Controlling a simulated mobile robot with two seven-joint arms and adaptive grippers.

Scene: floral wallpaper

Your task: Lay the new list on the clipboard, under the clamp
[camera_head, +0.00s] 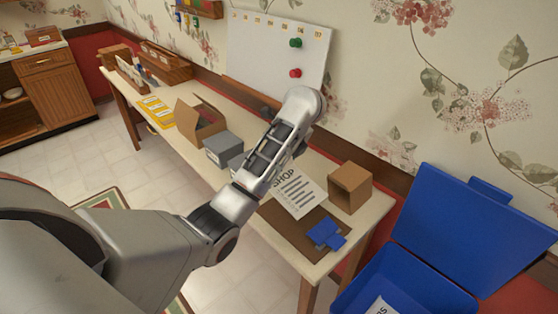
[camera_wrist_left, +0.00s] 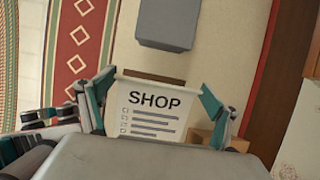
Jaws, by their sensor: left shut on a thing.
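The white list headed SHOP (camera_head: 297,194) is in my left gripper, and it also shows face-on in the wrist view (camera_wrist_left: 150,125). My left gripper (camera_wrist_left: 158,92) is shut on it, with a finger at each side edge; in the head view my arm mostly hides the gripper. The brown clipboard (camera_head: 284,228) lies on the table, with its blue clamp (camera_head: 326,235) at the near right end. The list overlaps the clipboard's far part in the head view; I cannot tell whether they touch. My right gripper is not in view.
An open cardboard box (camera_head: 350,187) stands close right of the list. A grey box (camera_head: 223,149) and an open carton (camera_head: 201,119) stand farther left. A blue lidded bin (camera_head: 405,280) is at the right, beyond the table end. A whiteboard (camera_head: 262,48) hangs on the wall behind.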

